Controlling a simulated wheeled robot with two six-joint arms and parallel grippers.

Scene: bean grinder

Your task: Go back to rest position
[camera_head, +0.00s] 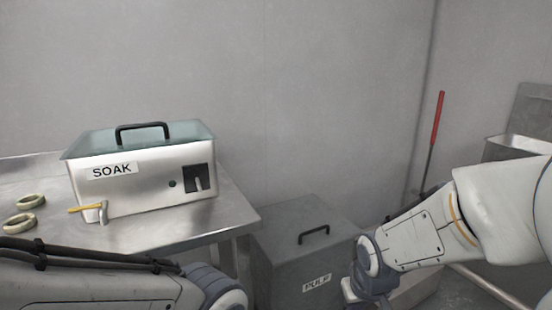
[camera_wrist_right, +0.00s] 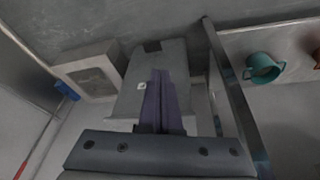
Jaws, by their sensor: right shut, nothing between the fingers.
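My right gripper (camera_wrist_right: 162,80) shows in the right wrist view with its two dark fingers together and nothing between them. It is over the grey lidded box (camera_wrist_right: 128,102); I cannot tell how high. In the head view my right arm comes in from the right and its lower end is in front of this box (camera_head: 285,235), which has a black handle and a label that looks like PULP. My left arm crosses the lower left of the head view, in front of the table. The left gripper is out of view.
A metal table (camera_head: 225,210) holds a SOAK box (camera_head: 140,190) with a yellow-handled tap (camera_head: 103,211) and two pale rings (camera_head: 24,222). A red-handled tool (camera_head: 438,118) leans by the wall. The right wrist view shows a teal cup (camera_wrist_right: 262,70) on a surface.

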